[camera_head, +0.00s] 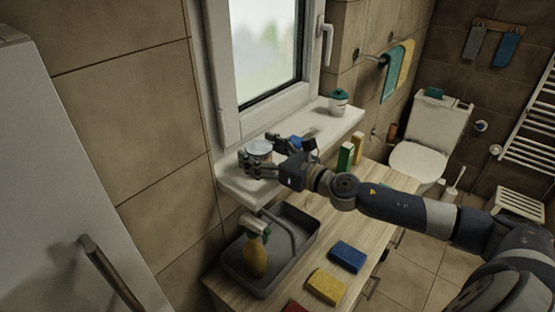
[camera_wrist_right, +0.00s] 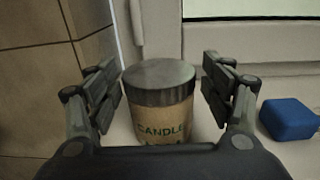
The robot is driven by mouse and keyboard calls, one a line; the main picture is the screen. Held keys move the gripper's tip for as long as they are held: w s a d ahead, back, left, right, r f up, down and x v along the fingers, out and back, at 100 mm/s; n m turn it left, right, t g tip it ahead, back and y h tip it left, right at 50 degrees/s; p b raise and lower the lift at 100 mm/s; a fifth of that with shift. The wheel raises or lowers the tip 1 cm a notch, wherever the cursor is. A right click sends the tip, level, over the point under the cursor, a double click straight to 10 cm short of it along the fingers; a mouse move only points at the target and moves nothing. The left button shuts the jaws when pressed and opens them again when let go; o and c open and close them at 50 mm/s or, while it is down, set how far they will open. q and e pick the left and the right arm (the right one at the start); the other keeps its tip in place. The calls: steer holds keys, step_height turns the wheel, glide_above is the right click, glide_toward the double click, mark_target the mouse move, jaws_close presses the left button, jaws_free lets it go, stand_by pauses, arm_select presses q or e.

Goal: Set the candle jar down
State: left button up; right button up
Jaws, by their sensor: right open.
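The candle jar (camera_head: 260,147) stands upright on the white window sill (camera_head: 340,124) at its left end. In the right wrist view the candle jar (camera_wrist_right: 163,115) has a grey lid and a tan label reading "CANDLE". My right gripper (camera_head: 256,160) is at the jar, its arm coming in from the right. In the wrist view my right gripper (camera_wrist_right: 163,92) is open, with one finger on each side of the jar and a visible gap on both sides. The lower part of the jar is hidden by the gripper's body. My left gripper is out of view.
A blue block-like object (camera_wrist_right: 288,118) sits on the sill right of the gripper. A white jar with a green lid (camera_head: 338,103) stands farther along. Below are a grey basin (camera_head: 312,238) with a spray bottle (camera_head: 256,256), and blue (camera_head: 348,256) and yellow (camera_head: 326,287) sponges.

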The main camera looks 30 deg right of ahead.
mark_target(269, 158)
steer(key=s, duration=0.1)
steer(key=b, duration=0.1)
steer(key=s+d+b, duration=0.1)
steer(key=shift+s+f, duration=0.35)
steer(key=shift+f, duration=0.05)
steer(key=shift+s+d+r+b, duration=0.1)
steer(key=shift+s+d+b, duration=0.25)
steer(key=shift+s, duration=0.25)
steer(key=shift+s+d+b, duration=0.1)
steer(key=shift+s+b, duration=0.55)
steer(key=shift+s, duration=0.1)
steer(key=shift+s+r, duration=0.1)
steer(key=shift+s, duration=0.15)
steer(key=shift+v, duration=1.25)
steer(key=v, duration=0.3)
steer(key=shift+d+r, duration=0.15)
